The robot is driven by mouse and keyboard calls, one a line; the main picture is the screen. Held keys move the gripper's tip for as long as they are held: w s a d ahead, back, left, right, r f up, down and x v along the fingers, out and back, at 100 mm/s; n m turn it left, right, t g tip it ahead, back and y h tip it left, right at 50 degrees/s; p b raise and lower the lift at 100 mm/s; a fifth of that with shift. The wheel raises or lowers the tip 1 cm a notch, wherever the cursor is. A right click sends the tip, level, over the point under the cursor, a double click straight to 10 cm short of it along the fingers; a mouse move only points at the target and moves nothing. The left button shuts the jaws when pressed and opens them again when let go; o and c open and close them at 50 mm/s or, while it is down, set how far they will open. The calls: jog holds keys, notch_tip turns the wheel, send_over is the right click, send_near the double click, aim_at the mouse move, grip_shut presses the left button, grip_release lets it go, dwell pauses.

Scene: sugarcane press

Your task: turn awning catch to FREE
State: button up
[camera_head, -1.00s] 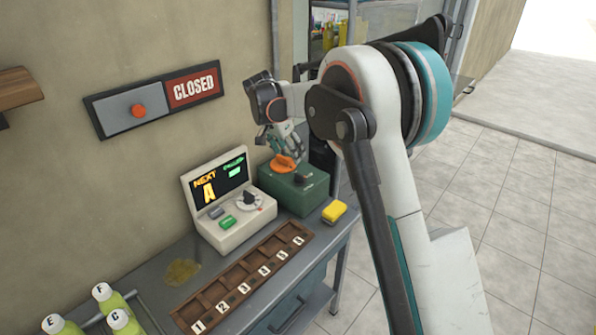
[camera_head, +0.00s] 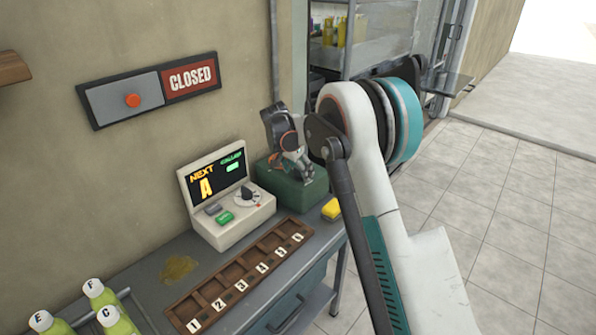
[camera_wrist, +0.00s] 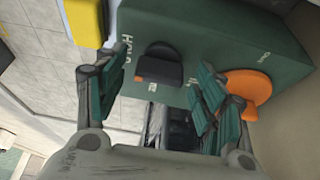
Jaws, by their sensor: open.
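A green box (camera_head: 305,190) stands on the bench beside the counter console. In the wrist view its green face (camera_wrist: 215,35) carries a black knob (camera_wrist: 162,64), which looks like the awning catch. White lettering reading HOLD lies left of the knob; a smaller mark below it is partly hidden. An orange disc-like handle (camera_wrist: 247,88) is at the right, partly behind a finger. My gripper (camera_wrist: 158,76) is open, its teal fingers on either side of the knob; I cannot tell whether they touch it. In the head view my gripper (camera_head: 296,165) is over the box and hides the knob.
The console (camera_head: 225,200) with a lit screen stands left of the box. A numbered wooden rack (camera_head: 240,283) and several bottles are nearer. A CLOSED sign (camera_head: 150,92) hangs on the wall.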

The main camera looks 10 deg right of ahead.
jog(key=c, duration=1.1)
jog(key=shift+o, duration=0.2)
jog(key=shift+r+n, duration=0.1)
jog(key=shift+n, duration=0.2)
jog(key=n+t+y+p, duration=0.1)
jog(key=n, duration=0.2)
jog(key=shift+s+d+n, duration=0.1)
jog(key=shift+d+n, duration=0.05)
jog(key=shift+n, duration=0.25)
jog(key=n+y, duration=0.2)
jog(key=n, duration=0.2)
jog(key=shift+d+t+p, duration=0.1)
jog(key=shift+t+p, duration=0.3)
jog(key=n+y, duration=0.1)
jog(key=n, duration=0.4)
jog(key=shift+d+y+p, duration=0.1)
jog(key=shift+y+p, duration=0.2)
jog(key=shift+y, duration=0.1)
jog(key=shift+d+n+g+y+p, duration=0.15)
jog(key=shift+n+y, duration=0.25)
jog(key=shift+n, duration=0.7)
jog(key=shift+a+n+g+y+p, duration=0.15)
jog(key=shift+n+g+y, duration=0.2)
jog(key=shift+n, duration=0.75)
